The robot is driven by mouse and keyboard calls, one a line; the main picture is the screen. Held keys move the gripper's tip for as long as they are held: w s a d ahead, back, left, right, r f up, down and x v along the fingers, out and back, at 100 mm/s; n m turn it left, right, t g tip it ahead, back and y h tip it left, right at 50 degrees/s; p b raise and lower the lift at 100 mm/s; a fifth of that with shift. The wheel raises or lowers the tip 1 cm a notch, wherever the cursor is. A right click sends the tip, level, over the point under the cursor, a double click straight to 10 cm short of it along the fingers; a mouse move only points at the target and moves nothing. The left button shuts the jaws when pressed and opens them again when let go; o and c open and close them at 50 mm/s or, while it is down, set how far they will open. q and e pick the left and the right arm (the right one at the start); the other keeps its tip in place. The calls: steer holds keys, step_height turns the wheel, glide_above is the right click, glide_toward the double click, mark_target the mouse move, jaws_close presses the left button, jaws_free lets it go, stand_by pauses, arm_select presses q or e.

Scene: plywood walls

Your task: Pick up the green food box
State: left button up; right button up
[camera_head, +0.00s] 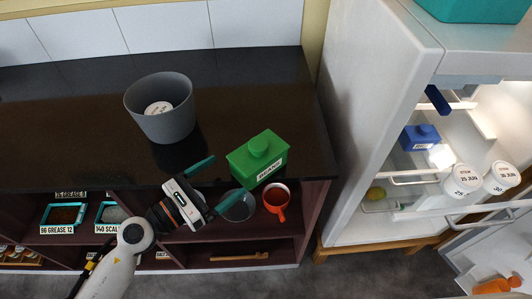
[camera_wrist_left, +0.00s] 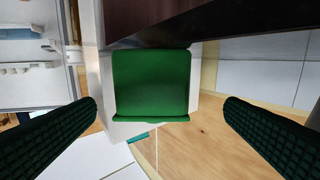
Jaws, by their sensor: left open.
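The green food box (camera_head: 252,165) has a round knob on its lid and a white label reading "BEANS". It stands upright at the front right of the dark counter. My left gripper (camera_head: 229,174) is open and empty at the counter's front edge, just left of the box, with its fingers pointing towards it. In the left wrist view the green box (camera_wrist_left: 152,82) appears ahead, framed between the two spread dark fingers (camera_wrist_left: 161,104), with gaps on both sides. Neither finger visibly touches it. My right gripper is not in view.
A grey bucket (camera_head: 160,112) stands on the counter (camera_head: 60,130) behind left. Below, shelves hold a red mug (camera_head: 277,199), a grey pot (camera_head: 238,206) and labelled trays (camera_head: 62,216). An open fridge (camera_head: 375,110) stands at right, holding a blue box (camera_head: 420,138) and white jars (camera_head: 462,180).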

mark_target(235, 169)
arm_select(q)
steer(key=p+x, duration=0.1)
steer(key=x, duration=0.2)
steer(key=shift+w+d+r, duration=0.1)
steer(key=shift+w+d, duration=0.05)
steer(key=shift+w+d+p, duration=0.3)
steer(key=shift+d, duration=0.3)
steer(key=x, duration=0.1)
steer(key=p+x, duration=0.1)
steer(key=x, duration=0.1)
steer(key=shift+d, duration=0.45)
steer(key=shift+w+d, duration=0.2)
steer(key=shift+d, duration=0.15)
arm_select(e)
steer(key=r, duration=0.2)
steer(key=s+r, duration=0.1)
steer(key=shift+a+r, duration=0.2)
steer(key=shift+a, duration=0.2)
arm_select(q)
steer(key=shift+a, duration=0.1)
steer(key=shift+c, duration=0.2)
